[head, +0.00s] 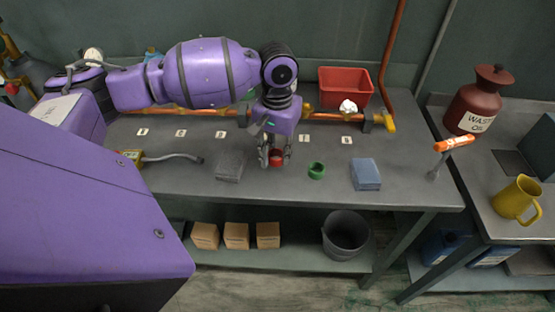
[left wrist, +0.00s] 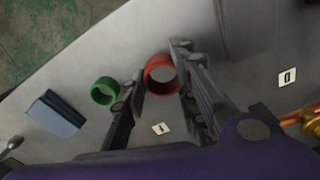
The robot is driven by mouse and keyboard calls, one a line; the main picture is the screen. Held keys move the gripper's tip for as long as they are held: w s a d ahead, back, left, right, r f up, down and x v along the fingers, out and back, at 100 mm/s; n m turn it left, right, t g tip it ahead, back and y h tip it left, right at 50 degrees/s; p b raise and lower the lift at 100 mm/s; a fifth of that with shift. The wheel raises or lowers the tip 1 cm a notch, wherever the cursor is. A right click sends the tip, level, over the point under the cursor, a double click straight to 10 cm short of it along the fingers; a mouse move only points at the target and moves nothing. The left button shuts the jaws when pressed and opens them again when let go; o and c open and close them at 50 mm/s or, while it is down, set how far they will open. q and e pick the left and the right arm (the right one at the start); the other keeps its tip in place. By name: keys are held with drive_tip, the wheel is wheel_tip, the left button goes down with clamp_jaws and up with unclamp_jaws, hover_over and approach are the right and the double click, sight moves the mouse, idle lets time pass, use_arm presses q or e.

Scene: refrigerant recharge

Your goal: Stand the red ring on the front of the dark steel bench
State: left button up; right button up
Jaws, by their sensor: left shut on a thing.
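The red ring (head: 276,153) is between the fingertips of my left gripper (head: 275,157), at the front middle of the dark steel bench (head: 415,190). In the left wrist view the red ring (left wrist: 149,77) shows between the two fingers of the left gripper (left wrist: 160,70), with its round opening visible. The left gripper is shut on it and points down. Whether the ring touches the bench top cannot be told. My right gripper is not in view.
A green ring (head: 317,170) and a blue block (head: 365,174) lie to the right, and a grey block (head: 230,165) to the left. Several number cards, copper pipes and a red bin (head: 345,87) are behind. A bucket (head: 346,235) and boxes stand on the lower shelf.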

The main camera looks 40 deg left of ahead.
sight(277, 170)
use_arm(q)
drive_tip(key=shift+w+a+f, duration=0.25)
drive_tip(key=shift+f, duration=0.2)
wheel_tip(277, 170, down, 3)
drive_tip(key=shift+w+f, duration=0.1)
drive_tip(key=shift+f, duration=0.05)
drive_tip(key=shift+a, duration=0.1)
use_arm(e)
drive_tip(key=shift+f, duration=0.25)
use_arm(q)
drive_tip(key=o, duration=0.8)
drive_tip(key=shift+f, duration=0.1)
drive_tip(key=shift+c, duration=0.2)
drive_tip(key=shift+o, duration=0.4)
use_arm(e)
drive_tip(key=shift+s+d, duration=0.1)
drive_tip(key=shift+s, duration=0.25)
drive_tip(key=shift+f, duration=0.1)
